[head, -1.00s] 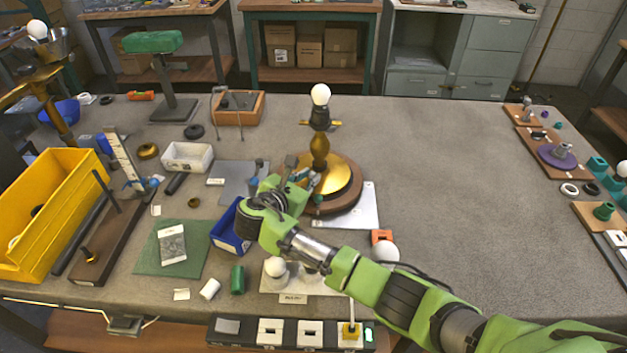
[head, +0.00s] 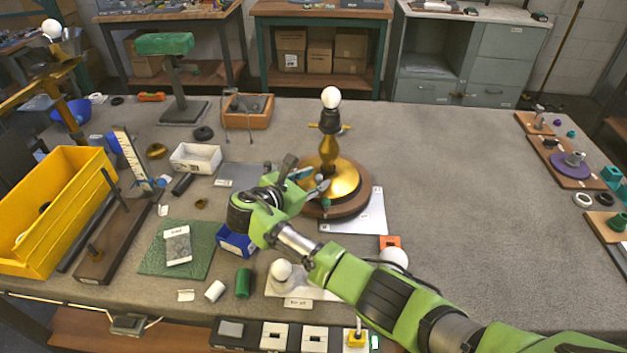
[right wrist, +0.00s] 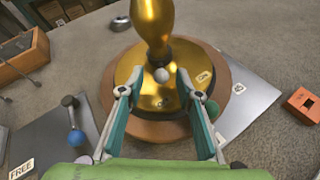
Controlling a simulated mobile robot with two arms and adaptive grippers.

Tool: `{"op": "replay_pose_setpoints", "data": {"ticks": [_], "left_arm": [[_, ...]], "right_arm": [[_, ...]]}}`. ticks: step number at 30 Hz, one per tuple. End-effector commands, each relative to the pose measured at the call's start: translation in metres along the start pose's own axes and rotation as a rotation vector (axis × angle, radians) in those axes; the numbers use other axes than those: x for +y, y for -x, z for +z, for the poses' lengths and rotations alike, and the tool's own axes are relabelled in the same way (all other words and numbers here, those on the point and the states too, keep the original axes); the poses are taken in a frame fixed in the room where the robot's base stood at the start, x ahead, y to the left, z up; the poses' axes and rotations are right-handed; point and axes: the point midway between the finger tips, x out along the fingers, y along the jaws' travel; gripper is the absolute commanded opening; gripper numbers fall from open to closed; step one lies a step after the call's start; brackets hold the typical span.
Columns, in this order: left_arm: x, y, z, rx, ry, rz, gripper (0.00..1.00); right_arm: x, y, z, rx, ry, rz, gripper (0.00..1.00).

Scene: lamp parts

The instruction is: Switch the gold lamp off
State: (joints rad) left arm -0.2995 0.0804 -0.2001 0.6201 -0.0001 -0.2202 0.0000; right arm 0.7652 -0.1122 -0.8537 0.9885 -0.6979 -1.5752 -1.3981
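The gold lamp (head: 328,150) stands upright on a round wooden base with a gold dome, near the table's middle. Its bulb (head: 331,97) is white; I cannot tell whether it is lit. In the right wrist view the lamp's gold dome (right wrist: 150,100) carries a small grey ball-like knob (right wrist: 161,74). A green knob (right wrist: 211,108) sits by the right finger at the base. My right gripper (head: 314,186) is at the base's near left side. It is open, with its fingers (right wrist: 156,88) apart on either side of the grey knob; contact is unclear. My left gripper is not in view.
A blue bin (head: 237,242) lies beneath my right wrist. A grey plate (head: 365,212) lies under the lamp's right side, with an orange block (head: 390,242) nearby. A power strip (head: 295,337) runs along the front edge.

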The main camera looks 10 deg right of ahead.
Motion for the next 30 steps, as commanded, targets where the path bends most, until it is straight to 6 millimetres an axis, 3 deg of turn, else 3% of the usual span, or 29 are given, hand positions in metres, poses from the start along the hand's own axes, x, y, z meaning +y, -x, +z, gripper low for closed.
{"op": "replay_pose_setpoints", "data": {"ticks": [8,13,24,30], "left_arm": [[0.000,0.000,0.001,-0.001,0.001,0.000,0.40],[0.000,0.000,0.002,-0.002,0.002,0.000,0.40],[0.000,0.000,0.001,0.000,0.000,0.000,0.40],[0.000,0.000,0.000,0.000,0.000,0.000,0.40]], "right_arm": [[-0.001,0.000,-0.001,0.000,0.001,-0.002,0.32],[0.000,0.012,-0.001,0.002,0.001,0.001,0.32],[0.001,0.087,-0.002,0.003,0.000,0.002,0.32],[0.000,0.113,-0.001,0.001,0.001,0.000,0.32]]}}
